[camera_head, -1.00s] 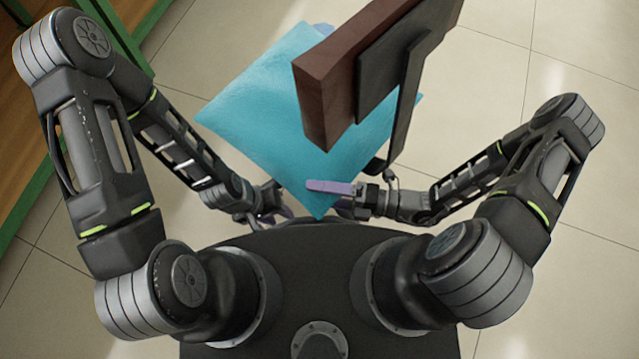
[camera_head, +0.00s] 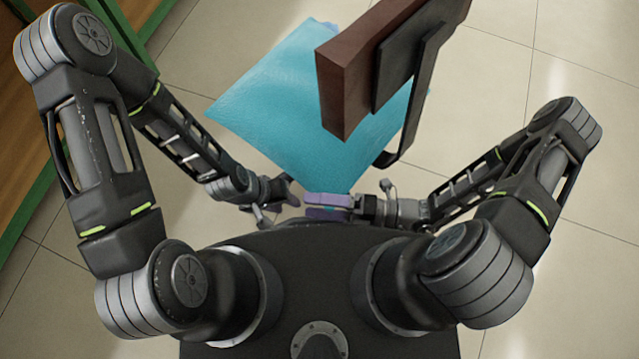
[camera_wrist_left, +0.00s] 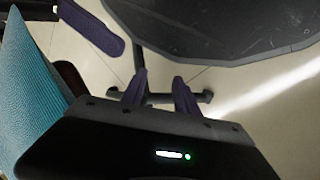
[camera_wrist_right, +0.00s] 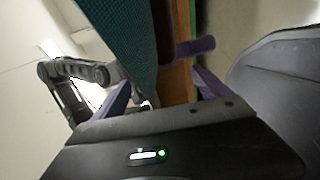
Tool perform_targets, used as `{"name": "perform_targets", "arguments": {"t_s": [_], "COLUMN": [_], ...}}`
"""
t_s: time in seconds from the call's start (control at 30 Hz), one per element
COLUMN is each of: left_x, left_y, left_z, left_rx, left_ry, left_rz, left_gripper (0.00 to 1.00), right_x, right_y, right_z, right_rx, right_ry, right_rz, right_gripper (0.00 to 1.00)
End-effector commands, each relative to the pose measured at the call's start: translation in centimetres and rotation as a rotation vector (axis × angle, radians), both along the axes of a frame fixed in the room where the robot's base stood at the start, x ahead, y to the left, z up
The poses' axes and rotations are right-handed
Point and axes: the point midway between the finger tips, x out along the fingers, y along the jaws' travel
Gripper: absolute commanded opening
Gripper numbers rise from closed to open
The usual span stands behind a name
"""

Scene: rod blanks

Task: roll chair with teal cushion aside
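The chair has a teal cushion (camera_head: 285,105) and a brown backrest (camera_head: 360,75) on a dark bracket. It stands in front of me, with one cushion corner pointing at my base. My right gripper (camera_head: 327,206) is by that corner, its purple fingers apart and nothing seen held between them. The cushion also shows beyond its fingers in the right wrist view (camera_wrist_right: 125,40). My left gripper (camera_head: 277,203) is just left of the corner. Its fingers stand apart and empty in the left wrist view (camera_wrist_left: 160,90), with the cushion (camera_wrist_left: 30,90) at the left edge. The chair's underside is mostly hidden.
A wooden shelf unit with a green frame (camera_head: 75,150) stands along the left side. Pale tiled floor (camera_head: 485,85) is open to the right and behind the chair. The grippers are close to each other in front of my base.

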Motion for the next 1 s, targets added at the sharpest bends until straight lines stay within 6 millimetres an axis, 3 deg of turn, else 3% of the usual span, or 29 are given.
{"name": "perform_targets", "arguments": {"t_s": [0.17,0.47,1.0], "left_x": [-0.6,-0.9,-1.0], "left_y": [0.2,0.3,0.4], "left_z": [-0.2,-0.2,0.1], "left_rx": [0.003,0.004,0.005], "left_ry": [0.016,0.023,0.027], "left_rz": [0.003,0.005,0.005], "left_gripper": [0.36,0.36,0.36], "right_x": [0.3,0.4,-0.8], "right_y": [-0.1,-0.5,-7.4], "right_z": [0.0,0.0,0.0], "right_rx": [-0.001,-0.001,-0.003], "right_ry": [-0.003,-0.005,-0.005], "right_rz": [-0.007,-0.012,-0.010], "right_gripper": [1.00,1.00,1.00]}}
